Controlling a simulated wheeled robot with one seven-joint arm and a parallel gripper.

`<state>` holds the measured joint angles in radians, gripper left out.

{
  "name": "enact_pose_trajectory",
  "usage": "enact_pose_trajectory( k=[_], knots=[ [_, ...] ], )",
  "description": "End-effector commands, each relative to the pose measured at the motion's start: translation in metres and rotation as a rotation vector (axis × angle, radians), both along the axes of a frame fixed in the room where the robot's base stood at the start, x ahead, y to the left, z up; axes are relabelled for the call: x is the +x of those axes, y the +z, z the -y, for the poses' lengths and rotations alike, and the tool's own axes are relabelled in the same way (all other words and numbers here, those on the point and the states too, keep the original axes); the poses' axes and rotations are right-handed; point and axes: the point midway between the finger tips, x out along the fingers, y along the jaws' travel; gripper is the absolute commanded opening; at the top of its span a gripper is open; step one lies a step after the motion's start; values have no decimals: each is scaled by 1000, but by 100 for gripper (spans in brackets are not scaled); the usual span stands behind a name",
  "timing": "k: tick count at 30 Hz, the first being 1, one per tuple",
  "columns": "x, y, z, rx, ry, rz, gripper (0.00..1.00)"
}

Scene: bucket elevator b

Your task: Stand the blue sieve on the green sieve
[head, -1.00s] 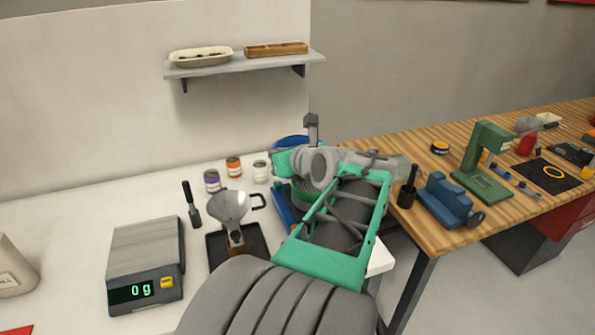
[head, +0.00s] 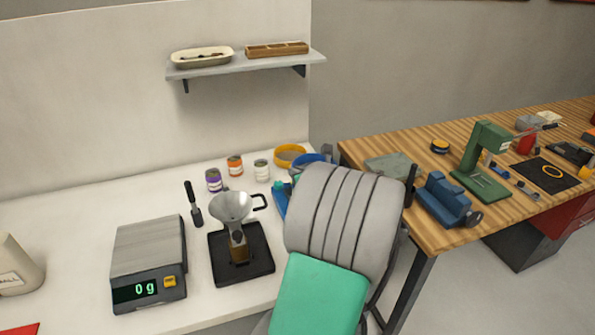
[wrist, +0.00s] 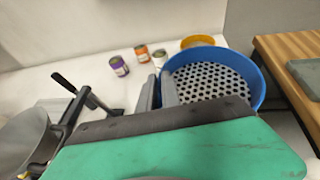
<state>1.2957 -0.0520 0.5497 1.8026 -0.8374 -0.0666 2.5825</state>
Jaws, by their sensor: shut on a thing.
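The blue sieve (wrist: 215,78), a round blue ring with a perforated metal bottom, fills the upper right of the wrist view. In the head view only part of its blue rim (head: 308,159) shows above my arm. My gripper (wrist: 163,90) is shut on the left side of the sieve's rim. In the head view my arm hides the gripper. I cannot make out the green sieve in either view now; my arm covers the bench there. The large green plate low in the wrist view is part of my arm.
A yellow ring-shaped sieve (head: 290,155) stands behind the blue one. Small cans (head: 235,166) stand along the wall. A funnel stand (head: 232,208) and a scale (head: 148,262) are left of my arm. A wooden bench (head: 440,222) with tools is to the right.

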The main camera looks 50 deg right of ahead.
Motion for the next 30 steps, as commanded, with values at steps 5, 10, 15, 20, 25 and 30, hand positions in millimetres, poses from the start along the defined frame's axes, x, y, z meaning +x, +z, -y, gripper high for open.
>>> enact_pose_trajectory(
  k=[5,10,15,20,25,30],
  knots=[
    [0,-5,0,2,1,0,11],
    [0,-4,-1,2,1,0,25],
    [0,-4,-1,2,1,0,30],
    [0,-2,0,0,0,0,30],
    [-17,8,-4,-1,-5,1,30],
    [-56,26,-19,-3,-6,0,30]
  ],
)
